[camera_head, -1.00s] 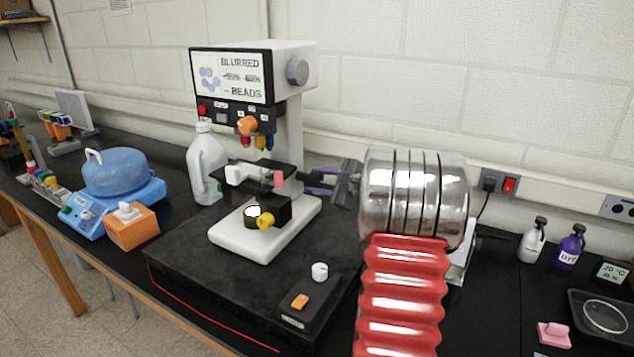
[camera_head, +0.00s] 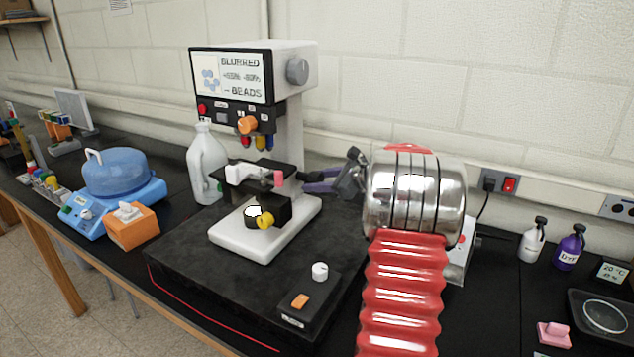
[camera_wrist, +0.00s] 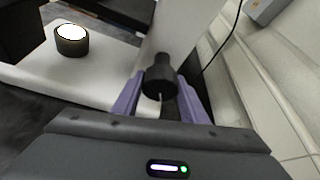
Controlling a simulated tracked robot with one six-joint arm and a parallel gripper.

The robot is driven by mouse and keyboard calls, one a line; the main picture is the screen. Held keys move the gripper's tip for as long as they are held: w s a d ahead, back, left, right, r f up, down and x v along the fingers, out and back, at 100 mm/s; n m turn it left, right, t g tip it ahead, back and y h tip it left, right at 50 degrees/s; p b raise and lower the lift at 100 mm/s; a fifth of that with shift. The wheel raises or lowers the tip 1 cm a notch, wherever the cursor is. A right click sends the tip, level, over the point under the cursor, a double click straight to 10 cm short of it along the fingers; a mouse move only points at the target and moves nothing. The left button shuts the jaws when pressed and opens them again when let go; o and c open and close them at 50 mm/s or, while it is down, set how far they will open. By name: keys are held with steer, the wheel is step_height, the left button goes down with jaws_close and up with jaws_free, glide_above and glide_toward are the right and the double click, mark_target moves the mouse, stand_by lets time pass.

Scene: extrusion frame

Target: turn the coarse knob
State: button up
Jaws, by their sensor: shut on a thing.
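The coarse knob (camera_wrist: 160,80) is a dark cylinder with a thin pale line on its end, at the right side of the microscope's pale column. My gripper (camera_wrist: 158,97) has its purple fingers on both sides of the knob, shut on it. In the head view my gripper (camera_head: 320,182) reaches in from the right behind the stage, and the knob is mostly hidden there. The microscope (camera_head: 299,120) has a screen (camera_head: 231,76) reading "BLURRED" and "BEADS", with small figures too fuzzy to read.
A white jug (camera_head: 205,165) stands left of the microscope. A black control box (camera_head: 309,298) with a white knob and orange switch sits in front. A blue-lidded device (camera_head: 115,175) and orange box (camera_head: 132,228) are left. Bottles (camera_head: 569,248) stand at right. The wall is close behind.

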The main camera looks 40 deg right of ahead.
steer(key=shift+f+m+y, duration=0.15)
steer(key=shift+m+y, duration=0.25)
steer(key=shift+m, duration=0.3)
steer(key=o, duration=1)
steer(key=v, duration=1.4)
steer(key=shift+w, duration=0.15)
stand_by(0.7)
